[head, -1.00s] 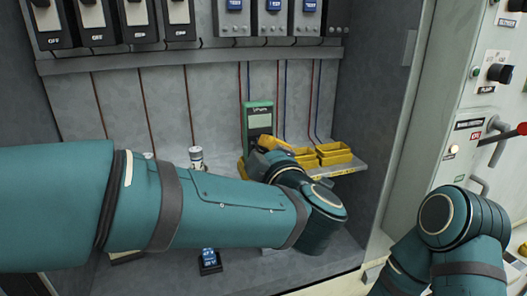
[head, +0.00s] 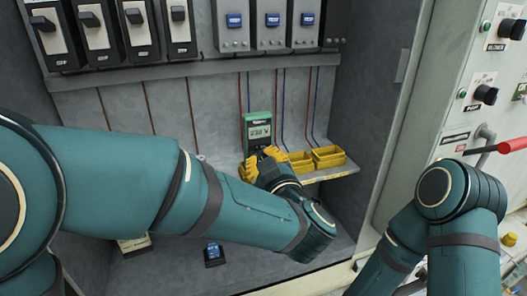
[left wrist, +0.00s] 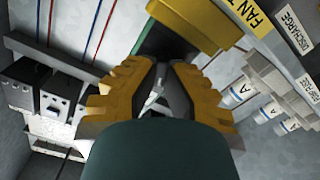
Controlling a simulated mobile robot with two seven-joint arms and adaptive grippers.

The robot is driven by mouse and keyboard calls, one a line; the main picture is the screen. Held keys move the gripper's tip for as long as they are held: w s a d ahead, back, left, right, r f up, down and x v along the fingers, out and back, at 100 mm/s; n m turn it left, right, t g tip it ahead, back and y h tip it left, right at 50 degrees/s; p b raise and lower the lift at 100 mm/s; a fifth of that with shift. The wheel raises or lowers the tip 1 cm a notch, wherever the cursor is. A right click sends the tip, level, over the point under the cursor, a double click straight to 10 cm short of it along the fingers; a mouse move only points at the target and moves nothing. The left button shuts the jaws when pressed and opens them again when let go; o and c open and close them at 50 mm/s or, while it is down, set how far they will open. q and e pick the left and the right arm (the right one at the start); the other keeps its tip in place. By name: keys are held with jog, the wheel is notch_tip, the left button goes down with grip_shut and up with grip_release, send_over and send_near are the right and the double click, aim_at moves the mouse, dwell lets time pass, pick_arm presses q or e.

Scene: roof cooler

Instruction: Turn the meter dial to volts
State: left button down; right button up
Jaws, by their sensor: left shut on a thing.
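The green meter (head: 257,120) stands upright on the shelf against the back wall. Its pale screen (head: 259,131) shows dark marks too small to read. My left gripper (head: 264,157), with yellow fingers, is in front of the meter's lower part and shut on the dial there. The dial itself is hidden by the fingers, so its setting cannot be read. In the left wrist view the yellow fingers (left wrist: 162,68) close towards each other, with a dark green surface beyond them. My right arm shows at the lower right; its gripper is out of view.
Yellow bins (head: 328,157) sit on the shelf just right of the meter. Breakers (head: 135,30) and boxes with blue TEST labels (head: 270,20) line the wall above. A blue-screened device (head: 214,254) lies below my left arm. A panel with a red lever (head: 512,144) is at right.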

pick_arm(q)
jog(key=shift+m, duration=0.3)
jog(key=c, duration=1)
grip_release()
jog(key=shift+a, duration=0.1)
jog(key=shift+c, duration=0.2)
jog(key=v, duration=1.2)
